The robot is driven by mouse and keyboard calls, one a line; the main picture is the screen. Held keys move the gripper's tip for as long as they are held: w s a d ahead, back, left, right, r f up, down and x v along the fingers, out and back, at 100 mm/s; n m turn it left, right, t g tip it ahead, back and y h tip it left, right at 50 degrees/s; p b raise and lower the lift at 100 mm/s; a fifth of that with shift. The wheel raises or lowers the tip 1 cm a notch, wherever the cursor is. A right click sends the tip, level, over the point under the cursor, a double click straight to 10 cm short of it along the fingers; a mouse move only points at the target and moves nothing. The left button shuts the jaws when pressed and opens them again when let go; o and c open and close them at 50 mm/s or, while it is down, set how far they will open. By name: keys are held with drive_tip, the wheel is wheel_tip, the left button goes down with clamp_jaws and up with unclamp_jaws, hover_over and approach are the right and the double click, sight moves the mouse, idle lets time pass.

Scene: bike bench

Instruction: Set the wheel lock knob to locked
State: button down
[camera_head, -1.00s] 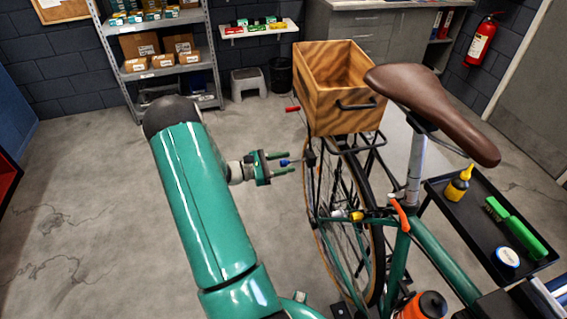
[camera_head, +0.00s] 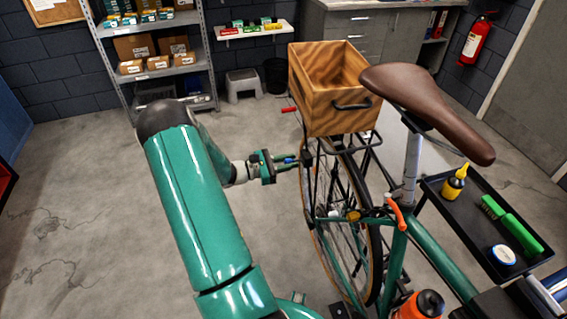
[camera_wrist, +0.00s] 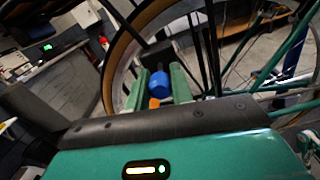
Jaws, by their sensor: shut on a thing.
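The wheel lock knob (camera_wrist: 160,85) is a small blue cylinder on a dark block beside the bike's rear wheel. In the head view the blue knob (camera_head: 289,160) shows only as a small spot at the left of the wheel. My gripper (camera_head: 287,163) points right, toward the wheel. In the wrist view its two green fingers (camera_wrist: 160,82) stand on either side of the knob and are shut on it. A small orange mark (camera_wrist: 154,102) shows just below the knob. I cannot tell which setting the knob is at.
The rear wheel (camera_head: 345,220) and its spokes are close to the right of my gripper. A wooden crate (camera_head: 330,100) sits on the rack above. A red-ended lever (camera_head: 289,110) sticks out left below the crate. A black tray (camera_head: 470,215) stands right. Floor at left is clear.

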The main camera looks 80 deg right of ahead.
drive_tip(key=c, duration=1.2)
unclamp_jaws()
drive_tip(key=shift+w, duration=0.1)
drive_tip(key=v, duration=1.3)
drive_tip(key=shift+w+a, duration=0.15)
drive_tip(key=shift+w, duration=0.1)
drive_tip(key=c, duration=0.3)
drive_tip(key=shift+n, duration=0.8)
drive_tip(key=v, duration=0.4)
drive_tip(key=shift+w+a+f, duration=0.1)
drive_tip(key=shift+w+f, duration=0.05)
drive_tip(key=shift+w, duration=0.05)
clamp_jaws()
drive_tip(key=x, duration=1.3)
drive_tip(key=shift+s, duration=0.35)
